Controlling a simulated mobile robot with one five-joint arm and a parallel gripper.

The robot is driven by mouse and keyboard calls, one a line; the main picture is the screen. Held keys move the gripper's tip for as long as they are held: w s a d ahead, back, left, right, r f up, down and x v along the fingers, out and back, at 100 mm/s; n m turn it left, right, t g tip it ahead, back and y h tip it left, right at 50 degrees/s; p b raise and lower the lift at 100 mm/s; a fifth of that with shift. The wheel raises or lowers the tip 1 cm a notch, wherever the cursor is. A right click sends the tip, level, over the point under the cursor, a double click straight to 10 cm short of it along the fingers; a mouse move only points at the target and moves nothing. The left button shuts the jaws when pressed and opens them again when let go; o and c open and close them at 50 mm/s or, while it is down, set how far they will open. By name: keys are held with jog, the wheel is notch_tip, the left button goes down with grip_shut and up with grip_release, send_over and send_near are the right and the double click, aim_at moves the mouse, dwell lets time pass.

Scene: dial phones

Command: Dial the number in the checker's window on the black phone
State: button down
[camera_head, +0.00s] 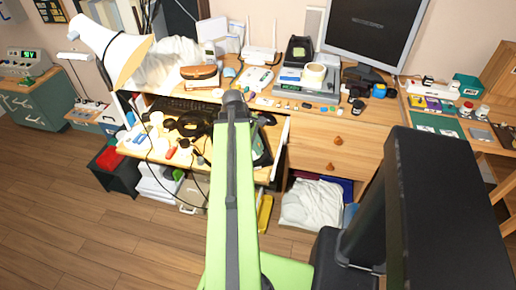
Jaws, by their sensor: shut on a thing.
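A black object with rounded parts (194,123), which may be the black phone, lies on the pulled-out wooden shelf of the desk, left of my arm. Another dark piece shows just right of my arm at the shelf's right end; I cannot tell what it is. My green arm reaches up the middle and covers part of the shelf. My gripper is hidden beyond the arm's dark end.
Loose small items and cables crowd the pulled-out shelf (131,149). A white lamp (110,45) leans over its left side. A monitor (376,30) stands at the back right. Drawers (325,142) are right of my arm. The wooden floor (100,235) is clear at lower left.

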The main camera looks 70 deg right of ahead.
jog(key=shift+d+f+b, duration=0.15)
jog(key=shift+f+b, duration=0.15)
jog(key=shift+f, duration=0.1)
jog(key=shift+w, duration=0.1)
jog(key=shift+w+a, duration=0.35)
jog(key=shift+a, duration=0.2)
jog(key=shift+w+a, duration=0.35)
jog(key=shift+w, duration=0.15)
dwell(0.4)
